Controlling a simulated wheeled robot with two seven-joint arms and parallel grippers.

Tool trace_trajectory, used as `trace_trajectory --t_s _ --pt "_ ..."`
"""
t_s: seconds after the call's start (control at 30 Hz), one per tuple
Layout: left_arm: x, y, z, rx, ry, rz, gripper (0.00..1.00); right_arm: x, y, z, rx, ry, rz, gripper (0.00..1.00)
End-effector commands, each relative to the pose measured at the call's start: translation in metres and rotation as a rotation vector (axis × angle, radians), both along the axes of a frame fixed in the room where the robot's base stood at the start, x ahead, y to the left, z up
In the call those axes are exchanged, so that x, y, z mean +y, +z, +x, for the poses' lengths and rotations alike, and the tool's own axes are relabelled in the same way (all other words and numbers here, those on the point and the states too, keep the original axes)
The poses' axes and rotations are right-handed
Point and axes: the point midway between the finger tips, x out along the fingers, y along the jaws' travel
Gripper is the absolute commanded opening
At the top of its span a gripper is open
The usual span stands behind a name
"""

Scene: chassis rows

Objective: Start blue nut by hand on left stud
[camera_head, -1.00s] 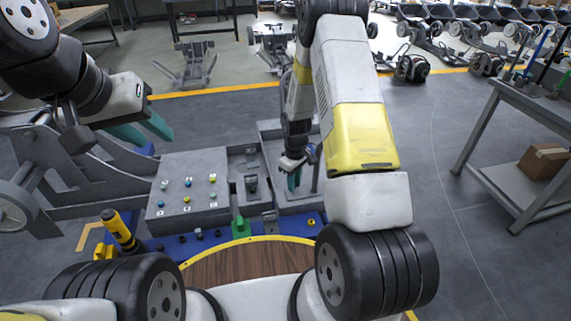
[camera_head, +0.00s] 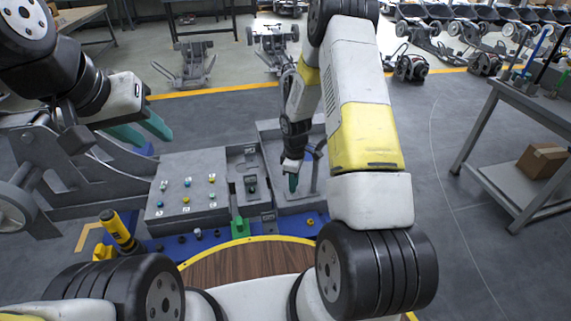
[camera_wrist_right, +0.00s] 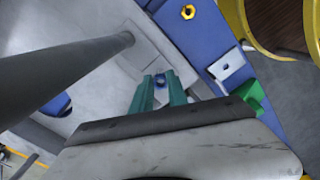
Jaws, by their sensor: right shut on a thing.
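My right gripper (camera_head: 293,182) is over the grey tray (camera_head: 268,133) at the right of the workstation, its fingers pointing down. In the right wrist view its teal fingers (camera_wrist_right: 161,92) are closed around a small blue nut (camera_wrist_right: 160,81). A grey tray floor lies behind the nut. A thick grey post (camera_wrist_right: 70,72) runs in from the left in that view, apart from the fingers. I cannot make out which stud is the left one; it may be hidden by the gripper. My left gripper (camera_head: 142,132) is open and empty, at the left above the grey chassis frame.
A grey panel (camera_head: 170,222) with several small coloured nuts lies left of the tray. A yellow-and-black tool (camera_head: 119,231) stands on the blue base at front left. A green block (camera_head: 240,228) and a yellow nut (camera_wrist_right: 188,12) are near the base's front edge.

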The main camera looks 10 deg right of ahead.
Motion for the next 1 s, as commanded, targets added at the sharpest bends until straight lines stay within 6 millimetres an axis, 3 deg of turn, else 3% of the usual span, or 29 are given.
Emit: trace_trajectory --t_s 1.0 --pt "0.000 0.000 0.000 0.000 0.000 0.000 0.36 0.000 -0.016 0.000 0.000 -0.001 0.000 0.00"
